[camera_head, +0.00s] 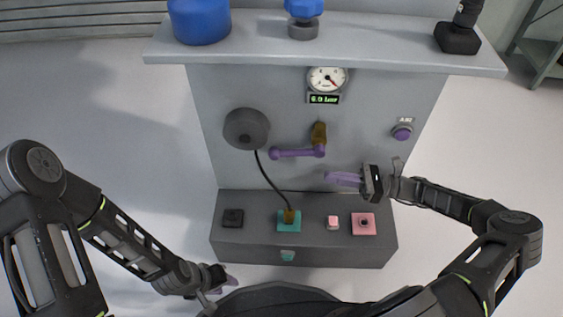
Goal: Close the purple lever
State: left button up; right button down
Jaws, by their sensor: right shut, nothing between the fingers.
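The purple lever (290,154) lies roughly horizontal on the front of the grey panel, its rounded free end pointing left. Its right end joins a brass-coloured valve body (319,132). My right gripper (330,177) is shut and empty, with its purple fingers pointing left. It appears just below and right of the lever's pivot end, with a visible gap in the picture. My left gripper (232,281) is low at the picture's bottom, in front of the grey base box and away from the lever. Its fingers are small and partly hidden, so its opening is unclear.
A round gauge (327,79) with a green display is above the lever. A dark round disc (246,129) with a black cable (270,183) is left of it. A purple button (402,133) is at right. The base box (228,246) carries several small coloured parts.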

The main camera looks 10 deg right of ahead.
aim_at(296, 153)
jog(key=shift+d, duration=0.1)
jog(key=w+a+r+b, duration=0.1)
jog(key=w+a+r, duration=0.1)
jog(key=a, duration=0.3)
jog(key=w+a+r+b, duration=0.1)
jog(key=a+r+b, duration=0.1)
jog(key=a+r, duration=0.1)
jog(key=shift+x, duration=0.95)
jog(key=shift+w, duration=0.1)
